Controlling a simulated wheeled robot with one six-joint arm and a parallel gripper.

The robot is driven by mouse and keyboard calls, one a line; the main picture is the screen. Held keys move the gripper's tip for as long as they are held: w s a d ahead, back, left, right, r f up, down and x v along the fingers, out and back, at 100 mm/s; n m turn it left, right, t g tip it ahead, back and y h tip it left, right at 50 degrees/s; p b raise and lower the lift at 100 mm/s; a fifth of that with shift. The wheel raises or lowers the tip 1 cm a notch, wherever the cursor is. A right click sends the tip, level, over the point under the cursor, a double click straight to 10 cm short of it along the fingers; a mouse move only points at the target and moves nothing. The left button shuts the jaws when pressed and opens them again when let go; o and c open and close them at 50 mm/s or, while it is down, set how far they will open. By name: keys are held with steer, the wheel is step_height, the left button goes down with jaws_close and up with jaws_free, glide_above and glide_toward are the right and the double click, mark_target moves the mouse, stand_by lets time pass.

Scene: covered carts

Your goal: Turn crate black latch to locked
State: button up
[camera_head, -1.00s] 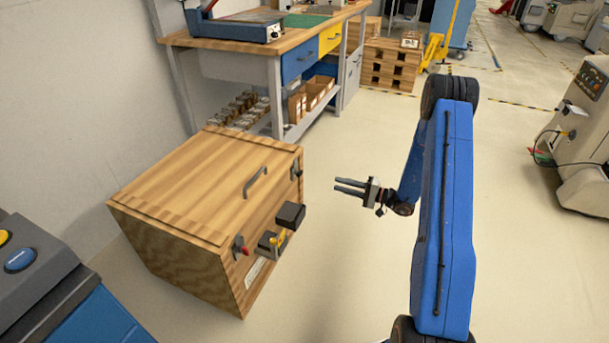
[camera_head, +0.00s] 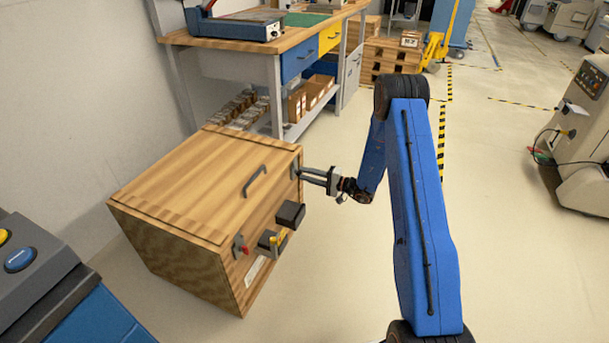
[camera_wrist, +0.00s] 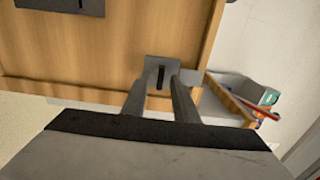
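The wooden crate (camera_head: 195,190) stands on the floor at left, with its lid shut. Its black latch, a small dark bar on a grey plate, is near the far top corner of the front face; in the wrist view the black latch (camera_wrist: 160,77) points along the picture's vertical. My gripper (camera_head: 304,173) is right at that latch. In the wrist view my gripper (camera_wrist: 157,84) is open, with one finger on each side of the bar. I cannot tell whether the fingers touch it.
A red-handled latch (camera_head: 243,249), a dark box (camera_head: 290,214) and a yellow-marked fitting (camera_head: 273,240) are also on the front face. A handle (camera_head: 254,181) is on the lid. A workbench (camera_head: 255,45) stands behind.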

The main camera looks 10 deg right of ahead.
steer(key=shift+w+a, duration=0.35)
steer(key=shift+a, duration=0.15)
jaws_close()
steer(key=shift+m, duration=0.3)
steer(key=shift+d+m, duration=0.1)
steer(key=shift+m, duration=7.7)
